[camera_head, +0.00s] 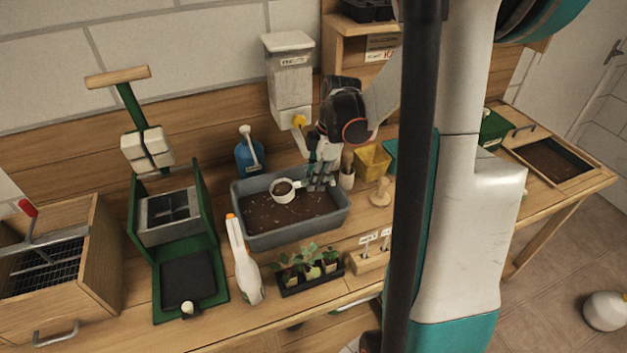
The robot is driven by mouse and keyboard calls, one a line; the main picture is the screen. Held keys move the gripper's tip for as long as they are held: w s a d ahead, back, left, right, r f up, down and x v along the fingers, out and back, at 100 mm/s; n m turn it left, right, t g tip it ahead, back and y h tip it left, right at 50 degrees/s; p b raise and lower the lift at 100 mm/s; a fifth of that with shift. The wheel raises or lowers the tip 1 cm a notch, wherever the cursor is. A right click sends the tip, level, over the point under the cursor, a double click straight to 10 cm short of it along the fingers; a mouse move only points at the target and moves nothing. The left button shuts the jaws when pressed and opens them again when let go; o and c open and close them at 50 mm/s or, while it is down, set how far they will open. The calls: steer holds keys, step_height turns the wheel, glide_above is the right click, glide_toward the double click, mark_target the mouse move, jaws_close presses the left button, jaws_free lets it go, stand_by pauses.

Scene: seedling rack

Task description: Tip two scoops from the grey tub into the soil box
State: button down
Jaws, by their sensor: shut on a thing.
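My gripper (320,180) is shut on the handle of a white scoop (283,197). My arm's links hide part of the bench between the two.
Behind are a blue bottle (247,155) and a wall dispenser (290,85).

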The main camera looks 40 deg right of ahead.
steer(key=shift+t+y, duration=0.5)
steer(key=shift+y, duration=0.4)
steer(key=shift+p+v, duration=1.25)
steer(key=shift+v, duration=1.6)
steer(key=shift+w+a, duration=0.1)
steer(key=shift+a, duration=0.05)
